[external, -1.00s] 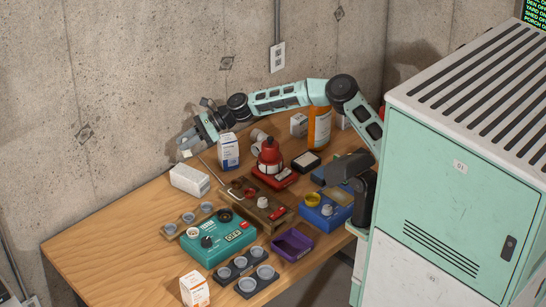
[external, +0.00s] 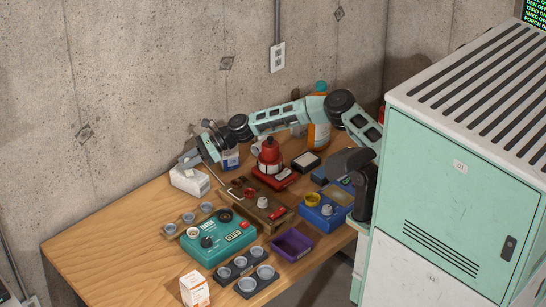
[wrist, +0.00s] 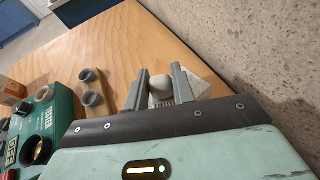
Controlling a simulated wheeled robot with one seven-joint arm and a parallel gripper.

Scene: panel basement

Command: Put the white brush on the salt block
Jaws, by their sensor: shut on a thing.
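The white brush (wrist: 160,84), with a rounded top and pale bristles, is between the two grey fingers of my gripper (wrist: 159,71) in the wrist view. My gripper is shut on it. The white salt block (wrist: 197,82) shows behind and beside the fingers there. In the external view my gripper (external: 187,160) is at the near wall end of the table, just above the salt block (external: 190,182). The brush is hard to make out there. I cannot tell whether it touches the block.
A teal tester box (external: 220,236), a brown tray (external: 255,203) and a red device (external: 270,165) stand nearby. The concrete wall is close behind. The table's left end (external: 100,235) is clear.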

